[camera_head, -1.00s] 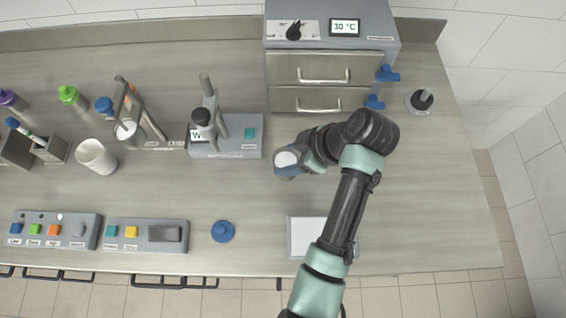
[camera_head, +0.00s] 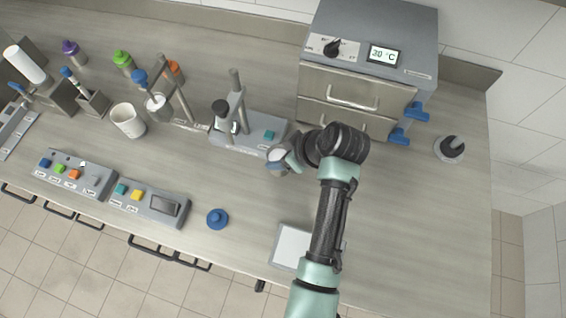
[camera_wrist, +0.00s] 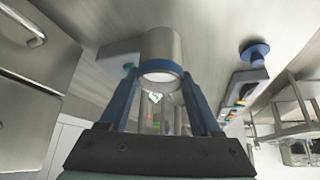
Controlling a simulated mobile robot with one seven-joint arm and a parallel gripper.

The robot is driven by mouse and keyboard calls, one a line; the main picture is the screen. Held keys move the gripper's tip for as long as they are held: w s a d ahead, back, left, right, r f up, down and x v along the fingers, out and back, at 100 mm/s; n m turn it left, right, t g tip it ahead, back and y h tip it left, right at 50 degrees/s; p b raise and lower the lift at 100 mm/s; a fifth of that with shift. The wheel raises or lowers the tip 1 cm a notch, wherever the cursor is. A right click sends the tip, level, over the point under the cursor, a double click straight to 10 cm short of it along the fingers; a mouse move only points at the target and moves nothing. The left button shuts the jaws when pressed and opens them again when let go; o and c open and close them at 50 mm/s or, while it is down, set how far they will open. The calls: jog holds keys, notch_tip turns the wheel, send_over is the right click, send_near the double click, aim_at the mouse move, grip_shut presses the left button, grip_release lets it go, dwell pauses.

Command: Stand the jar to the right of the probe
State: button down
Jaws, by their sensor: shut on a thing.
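My gripper (camera_head: 280,161) is shut on the jar. The jar (camera_head: 276,154) shows a pale round face in the head view. In the wrist view it is a grey cylinder (camera_wrist: 161,47) with a white end, between the blue fingers of my gripper (camera_wrist: 158,88). What looks like the probe (camera_head: 221,108), dark-topped on an upright post, stands on a grey base (camera_head: 255,133) with a teal button. The jar is just right of and in front of it, overlapping the base's front right edge in the picture. Whether the jar touches the bench cannot be told.
A drawer cabinet (camera_head: 370,55) with a 30 °C display stands behind. A white plate (camera_head: 290,245) lies in front, partly behind my arm. A blue knobbed piece (camera_head: 217,219), a white cup (camera_head: 128,120) and button panels (camera_head: 150,203) are left.

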jog(key=shift+f, duration=2.35)
jog(key=shift+f, duration=0.15)
jog(key=shift+c, duration=0.5)
grip_release()
